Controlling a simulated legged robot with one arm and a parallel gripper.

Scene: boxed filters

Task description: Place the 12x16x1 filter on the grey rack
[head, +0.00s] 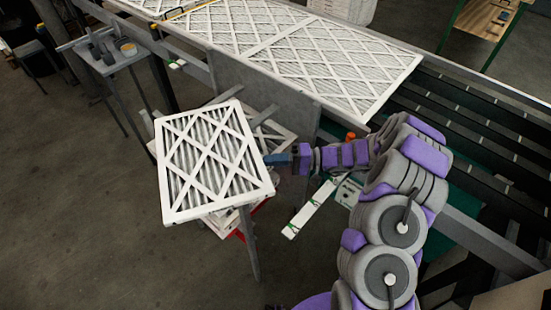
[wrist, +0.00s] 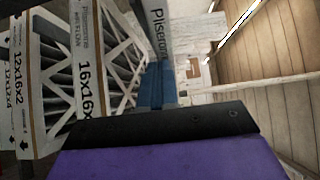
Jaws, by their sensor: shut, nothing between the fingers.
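My gripper (head: 278,160) has blue fingers and is shut and empty, at the right edge of a white-framed pleated filter (head: 210,160) on top of a stack. I cannot tell whether it touches that filter. In the wrist view the blue fingers (wrist: 156,85) are beside filter edges printed 16x16x (wrist: 88,90), last digit hidden, and 12x16x2 (wrist: 30,85). No 12x16x1 label is readable. A grey frame with an upright panel (head: 240,82) and legs (head: 249,245) stands around the stack; I cannot tell if it is the grey rack.
A conveyor bears large white pleated filters (head: 310,55) behind the panel, with bare dark rollers (head: 480,115) to the right. A small grey table (head: 108,58) with items stands at upper left. A white bar (head: 312,208) lies below my gripper. The floor at lower left is clear.

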